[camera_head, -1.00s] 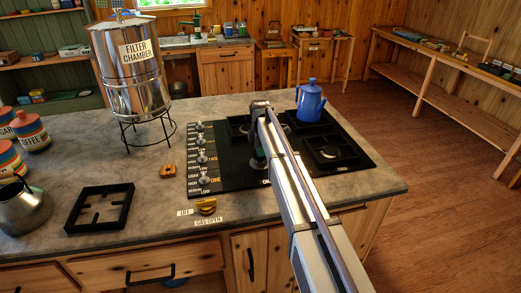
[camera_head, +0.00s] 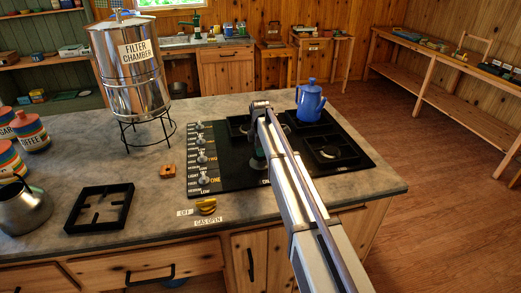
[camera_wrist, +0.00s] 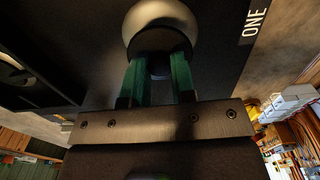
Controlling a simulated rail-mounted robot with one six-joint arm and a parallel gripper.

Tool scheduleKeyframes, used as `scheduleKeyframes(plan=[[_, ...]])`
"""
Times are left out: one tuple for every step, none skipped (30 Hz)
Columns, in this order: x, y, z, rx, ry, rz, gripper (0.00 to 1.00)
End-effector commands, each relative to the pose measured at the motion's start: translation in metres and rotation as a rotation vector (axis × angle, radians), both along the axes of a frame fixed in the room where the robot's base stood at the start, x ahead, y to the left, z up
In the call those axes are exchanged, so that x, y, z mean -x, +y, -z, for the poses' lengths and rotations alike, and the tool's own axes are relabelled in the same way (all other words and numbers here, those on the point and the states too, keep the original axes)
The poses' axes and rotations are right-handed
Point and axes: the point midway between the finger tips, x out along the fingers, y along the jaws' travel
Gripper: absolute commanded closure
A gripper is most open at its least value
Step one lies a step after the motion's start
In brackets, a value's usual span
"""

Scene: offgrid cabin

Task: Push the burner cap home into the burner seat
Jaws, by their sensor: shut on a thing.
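The burner cap (camera_wrist: 160,42) is a dark round disc in the wrist view, between the two green fingers of my gripper (camera_wrist: 158,72), which is shut on it. The burner seat (camera_wrist: 139,16) is a paler metal round just beyond the cap, on the black stove top (camera_head: 228,178). The cap overlaps the seat in this view; I cannot tell how deep it sits. In the head view my gripper (camera_head: 257,161) is low over the front left part of the stove, and my arm hides most of it and the cap.
A blue kettle (camera_head: 311,101) stands on the back right of the stove. A loose grate (camera_head: 72,213) lies on the counter at left. A steel filter chamber (camera_head: 133,80) stands behind.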

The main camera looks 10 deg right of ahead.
Motion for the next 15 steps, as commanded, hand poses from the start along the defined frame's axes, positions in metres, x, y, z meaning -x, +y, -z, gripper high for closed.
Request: scheduleKeyframes(plan=[[0.0000, 0.0000, 0.0000, 0.000, 0.000, 0.000, 1.00], [0.0000, 0.0000, 0.0000, 0.000, 0.000, 0.000, 1.00], [0.0000, 0.0000, 0.0000, 0.000, 0.000, 0.000, 1.00], [0.0000, 0.0000, 0.0000, 0.000, 0.000, 0.000, 1.00], [0.0000, 0.0000, 0.0000, 0.000, 0.000, 0.000, 1.00], [0.0000, 0.0000, 0.0000, 0.000, 0.000, 0.000, 1.00], [0.0000, 0.0000, 0.0000, 0.000, 0.000, 0.000, 1.00], [0.0000, 0.0000, 0.0000, 0.000, 0.000, 0.000, 1.00], [0.0000, 0.0000, 0.0000, 0.000, 0.000, 0.000, 1.00], [0.0001, 0.0000, 0.0002, 0.000, 0.000, 0.000, 1.00], [0.0000, 0.0000, 0.0005, 0.000, 0.000, 0.000, 1.00], [0.0000, 0.0000, 0.0012, 0.000, 0.000, 0.000, 1.00], [0.0000, 0.0000, 0.0019, 0.000, 0.000, 0.000, 1.00], [0.0000, 0.0000, 0.0026, 0.000, 0.000, 0.000, 1.00], [0.0000, 0.0000, 0.0038, 0.000, 0.000, 0.000, 1.00]])
